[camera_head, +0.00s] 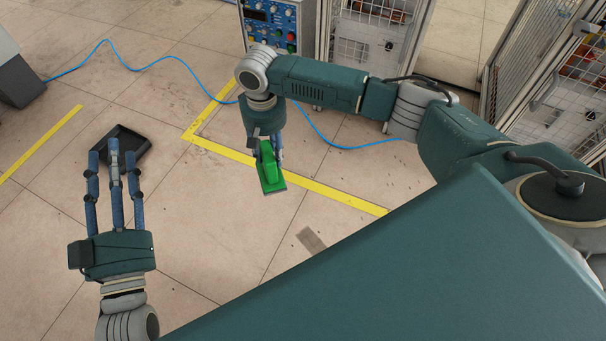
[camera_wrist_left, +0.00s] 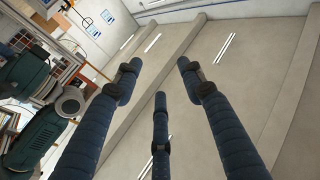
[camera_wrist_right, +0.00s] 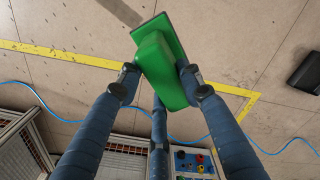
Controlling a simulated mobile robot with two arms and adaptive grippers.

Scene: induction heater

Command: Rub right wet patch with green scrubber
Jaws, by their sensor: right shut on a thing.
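My right gripper (camera_head: 268,150) is shut on the green scrubber (camera_head: 270,182), a block-shaped grip on a flat plate. In the right wrist view the scrubber (camera_wrist_right: 165,70) sits between the fingers of my right gripper (camera_wrist_right: 158,72). It appears held above the floor, apart from the patch. A darker rectangular patch (camera_head: 311,240) lies on the floor, to the right of and nearer than the scrubber; it also shows in the right wrist view (camera_wrist_right: 121,12). I cannot tell whether it is wet. My left gripper (camera_head: 115,155) is open and empty, its fingers spread in the left wrist view (camera_wrist_left: 158,80).
A black tray (camera_head: 132,156) lies on the floor by my left fingertips. Yellow tape (camera_head: 330,193) and a blue cable (camera_head: 150,66) cross the tiles. A control box (camera_head: 272,28) and mesh cages (camera_head: 362,40) stand at the back. The floor between my grippers is clear.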

